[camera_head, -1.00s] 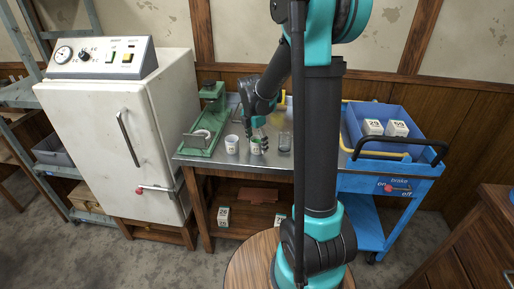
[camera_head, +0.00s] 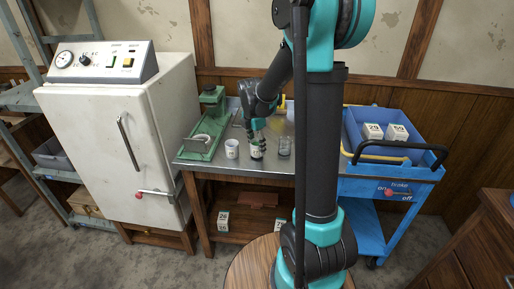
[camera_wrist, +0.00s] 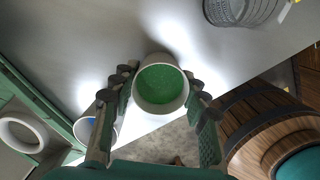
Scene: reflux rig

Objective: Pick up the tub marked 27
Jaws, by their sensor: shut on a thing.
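A white tub with green contents (camera_wrist: 161,88) is between the fingers of my gripper (camera_wrist: 160,100) in the wrist view. My gripper is shut on its sides, and the tub is upright. In the head view my gripper (camera_head: 257,140) is over the same tub (camera_head: 257,153) at the front of the steel bench (camera_head: 210,168). The fingers partly cover it, and I cannot read its number. I cannot tell whether its base touches the bench.
A second white tub (camera_head: 231,149) stands just left of it, showing blue inside in the wrist view (camera_wrist: 88,130). A clear beaker (camera_head: 284,146) stands right. A green stand (camera_head: 200,145) is at the left, a blue trolley (camera_head: 400,172) at the right.

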